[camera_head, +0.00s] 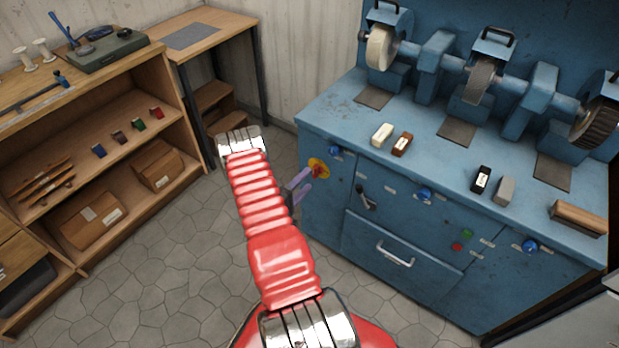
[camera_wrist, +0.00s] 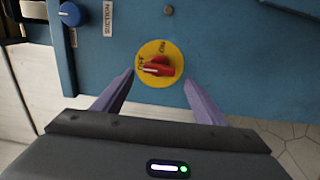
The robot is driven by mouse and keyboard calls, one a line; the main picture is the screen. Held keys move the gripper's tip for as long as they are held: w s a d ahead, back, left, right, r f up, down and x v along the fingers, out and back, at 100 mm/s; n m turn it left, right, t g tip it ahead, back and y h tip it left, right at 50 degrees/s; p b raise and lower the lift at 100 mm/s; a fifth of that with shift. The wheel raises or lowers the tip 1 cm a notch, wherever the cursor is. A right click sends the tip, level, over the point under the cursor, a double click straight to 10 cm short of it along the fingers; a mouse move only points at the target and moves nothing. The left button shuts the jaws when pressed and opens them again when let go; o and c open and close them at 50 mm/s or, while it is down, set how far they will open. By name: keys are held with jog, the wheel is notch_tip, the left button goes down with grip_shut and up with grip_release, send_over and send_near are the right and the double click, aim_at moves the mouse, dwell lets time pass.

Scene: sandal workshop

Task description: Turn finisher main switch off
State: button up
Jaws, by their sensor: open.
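The finisher main switch (camera_wrist: 158,69) is a red knob on a round yellow plate, on the blue cabinet's front. In the wrist view the plate reads OFF at the left and ON at the upper right. The knob's white mark points left, close to the OFF lettering. My gripper (camera_wrist: 159,79) is open and empty, its two purple fingers to the left and right of the yellow plate's lower half. I cannot tell whether they touch the panel. In the head view my gripper (camera_head: 302,183) is just left of the switch (camera_head: 319,168), which its fingers partly cover.
The blue finisher cabinet (camera_head: 400,235) carries grinding wheels on top. A blue knob (camera_wrist: 70,14) beside a SUCTION label is left of the switch in the wrist view. A dark lever (camera_head: 366,198) and drawer handle (camera_head: 395,254) are nearby. Wooden shelving (camera_head: 130,190) stands left; floor between is clear.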

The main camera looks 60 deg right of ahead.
jog(key=w+a, duration=0.1)
jog(key=a, duration=0.8)
jog(key=shift+w+a, duration=0.2)
jog(key=shift+w, duration=0.05)
